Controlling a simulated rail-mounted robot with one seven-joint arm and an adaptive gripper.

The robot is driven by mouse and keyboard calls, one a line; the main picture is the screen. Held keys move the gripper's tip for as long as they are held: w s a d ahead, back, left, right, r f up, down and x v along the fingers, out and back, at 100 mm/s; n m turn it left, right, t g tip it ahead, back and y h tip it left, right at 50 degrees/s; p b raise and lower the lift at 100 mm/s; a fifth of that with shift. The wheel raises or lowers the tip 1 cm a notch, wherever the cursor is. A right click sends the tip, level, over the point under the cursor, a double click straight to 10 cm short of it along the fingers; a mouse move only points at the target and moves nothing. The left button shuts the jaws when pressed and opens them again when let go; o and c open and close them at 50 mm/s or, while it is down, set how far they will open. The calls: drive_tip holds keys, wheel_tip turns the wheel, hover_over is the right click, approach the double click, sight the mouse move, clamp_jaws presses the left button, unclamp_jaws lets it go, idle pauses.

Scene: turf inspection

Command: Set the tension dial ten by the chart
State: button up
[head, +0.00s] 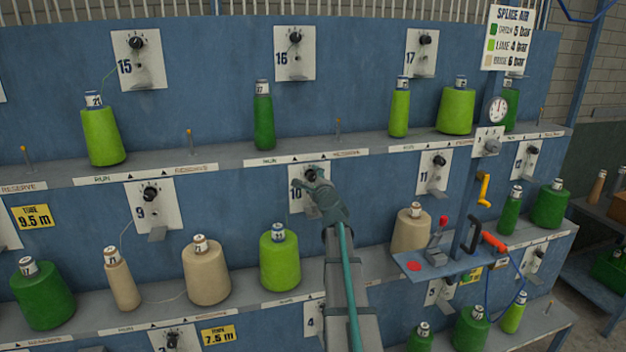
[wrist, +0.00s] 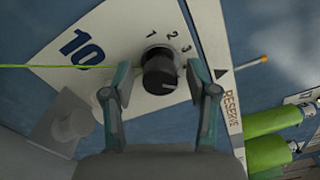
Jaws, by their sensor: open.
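The tension dial ten (wrist: 160,72) is a dark round knob on a white plate (wrist: 100,45) marked 10, with the figures 1, 2 and 3 around it. A small white mark shows on the knob's lower rim; which figure it stands for I cannot tell. My gripper (wrist: 152,84) is open, one finger on each side of the knob, with no clear contact visible. In the head view my gripper (head: 308,184) partly covers plate 10 and the dial (head: 311,174). A splice air chart (head: 508,38) lists green 5 bar, lime 4 bar, beige 6 bar; no tension chart is readable.
A lime thread (wrist: 60,67) runs from the left to the dial. A lime cone (head: 280,262) stands below left of my gripper, a beige cone (head: 410,232) to the right. A grey shelf (head: 230,155) runs above. A blue bracket table (head: 440,265) juts out at right.

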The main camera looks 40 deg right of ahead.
drive_tip(key=shift+s, duration=0.15)
drive_tip(key=v, duration=1.1)
drive_tip(key=shift+s+a, duration=0.15)
drive_tip(key=shift+s, duration=0.25)
